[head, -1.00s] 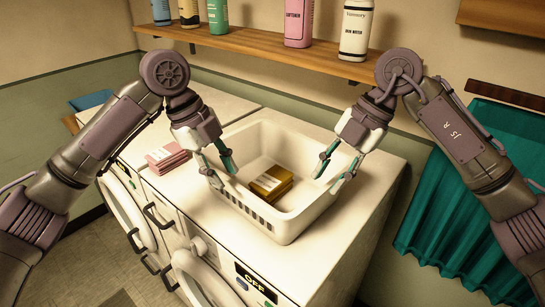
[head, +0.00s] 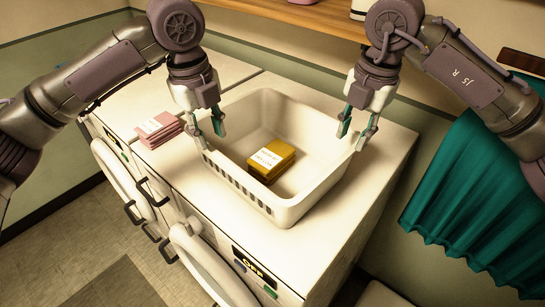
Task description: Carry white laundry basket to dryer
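The white laundry basket (head: 318,192) stands upright on top of the nearer white machine. A mustard folded cloth stack (head: 270,160) with a white label lies inside it. My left gripper (head: 207,134) is open at the basket's left rim, one finger on the inner side and one on the outer side. My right gripper (head: 356,131) is open at the right rim, its fingers likewise on either side. Whether any finger touches the rim I cannot tell. Two front-loading machines stand side by side, the nearer one (head: 330,250) with a display reading OFF; no label shows which is the dryer.
A pink folded cloth stack (head: 158,130) lies left of the basket on the machine tops. A wooden shelf (head: 290,14) runs along the wall above. A teal curtain (head: 465,205) hangs at the right. Floor (head: 60,235) is open at the lower left.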

